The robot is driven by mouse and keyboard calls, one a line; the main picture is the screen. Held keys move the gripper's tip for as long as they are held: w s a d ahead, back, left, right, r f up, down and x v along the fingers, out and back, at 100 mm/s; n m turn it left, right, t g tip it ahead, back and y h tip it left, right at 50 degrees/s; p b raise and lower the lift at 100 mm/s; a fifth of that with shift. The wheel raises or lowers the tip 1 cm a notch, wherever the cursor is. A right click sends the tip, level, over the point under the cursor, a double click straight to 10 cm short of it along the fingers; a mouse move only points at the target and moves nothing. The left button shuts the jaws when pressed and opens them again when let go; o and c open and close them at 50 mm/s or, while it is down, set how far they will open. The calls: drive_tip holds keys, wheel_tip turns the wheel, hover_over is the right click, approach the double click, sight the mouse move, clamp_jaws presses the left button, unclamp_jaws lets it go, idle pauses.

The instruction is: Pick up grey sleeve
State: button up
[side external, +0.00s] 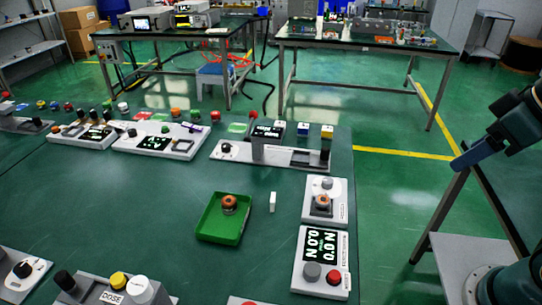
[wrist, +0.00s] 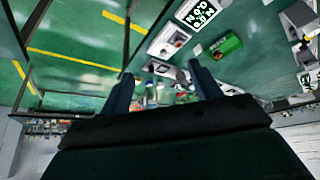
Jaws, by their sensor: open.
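A short grey cylinder (side external: 311,271) sits beside a red button on the white display unit (side external: 321,237), at the right of the green table. It is the clearest match for the grey sleeve, but I cannot tell for sure. The display unit shows upside down at the top of the wrist view (wrist: 196,13); the cylinder is not clear there. My gripper (wrist: 163,84) is open and empty, with its two fingers apart. In the side view my gripper (side external: 464,158) hangs in the air off the table's right side, well away from the cylinder.
A green tray (side external: 209,232) holds an orange and dark round part (side external: 229,203). A small white block (side external: 272,202) stands beside it. A white unit (side external: 338,212) lies just behind the display unit. More panels with knobs line the far and near table edges.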

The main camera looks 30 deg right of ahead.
drive_tip(key=w+f+n+g+y, duration=0.2)
drive_tip(key=w+f+n, duration=0.5)
drive_tip(key=w, duration=0.5)
drive_tip(key=w+f+n+g+y, duration=0.2)
drive_tip(key=w+f+n+g, duration=0.1)
drive_tip(key=w+f+n, duration=0.4)
drive_tip(key=w+n, duration=0.3)
drive_tip(key=w, duration=0.2)
drive_tip(key=shift+w+a+f+n+g+y, duration=0.2)
drive_tip(key=shift+w+f+n+g+y, duration=0.1)
drive_tip(key=shift+w+f, duration=0.1)
approach(322, 204)
drive_tip(key=f, duration=0.3)
drive_tip(key=shift+w+a, duration=0.1)
drive_tip(key=shift+w, duration=0.25)
drive_tip(key=shift+f, duration=0.1)
